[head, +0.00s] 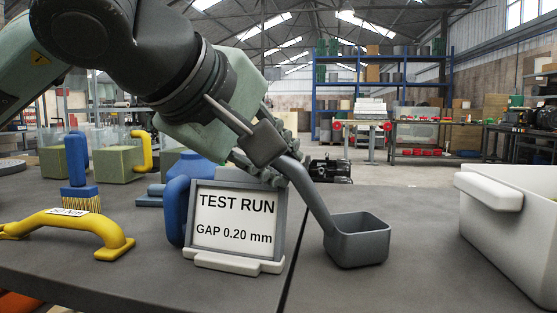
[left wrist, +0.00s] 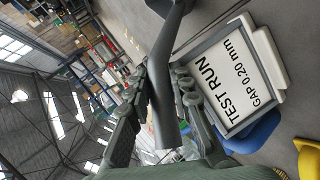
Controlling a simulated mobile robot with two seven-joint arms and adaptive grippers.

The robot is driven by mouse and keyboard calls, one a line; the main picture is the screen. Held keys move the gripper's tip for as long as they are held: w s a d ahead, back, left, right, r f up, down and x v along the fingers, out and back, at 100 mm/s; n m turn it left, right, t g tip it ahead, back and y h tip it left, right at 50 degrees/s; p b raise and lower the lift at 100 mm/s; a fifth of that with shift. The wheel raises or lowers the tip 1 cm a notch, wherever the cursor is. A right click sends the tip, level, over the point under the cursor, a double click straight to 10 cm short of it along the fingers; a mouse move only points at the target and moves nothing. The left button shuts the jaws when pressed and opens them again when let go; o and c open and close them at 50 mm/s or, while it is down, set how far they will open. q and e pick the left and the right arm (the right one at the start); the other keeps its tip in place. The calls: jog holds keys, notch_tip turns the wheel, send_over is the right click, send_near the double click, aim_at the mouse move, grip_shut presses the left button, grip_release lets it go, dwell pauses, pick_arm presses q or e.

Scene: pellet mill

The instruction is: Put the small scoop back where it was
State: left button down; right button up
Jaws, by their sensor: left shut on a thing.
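The small scoop is dark grey, with a square open cup (head: 356,240) and a long bent handle (head: 312,198) rising up and left. My left gripper (head: 270,172) is shut on the upper handle, above and behind the sign. In the left wrist view the handle (left wrist: 162,100) runs between the two fingers (left wrist: 160,85). The cup hangs low over the table, right of the sign; I cannot tell whether it touches. The scoop's cup is mostly out of the left wrist view. My right gripper is not in view.
A framed sign (head: 235,220) reading "TEST RUN GAP 0.20 mm" stands close left of the scoop, with a blue object (head: 176,210) behind. A white bin (head: 510,235) stands right. Table between cup and bin is clear.

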pick_arm(q)
jog(key=shift+f+b, duration=0.15)
jog(key=shift+b, duration=0.35)
jog(key=shift+c, duration=0.3)
grip_release()
dwell(0.5)
jog(key=shift+s+a, duration=0.1)
dwell(0.4)
jog(key=s+a+b, duration=0.2)
jog(key=s+a, duration=0.3)
jog(key=s, duration=0.2)
dwell(0.8)
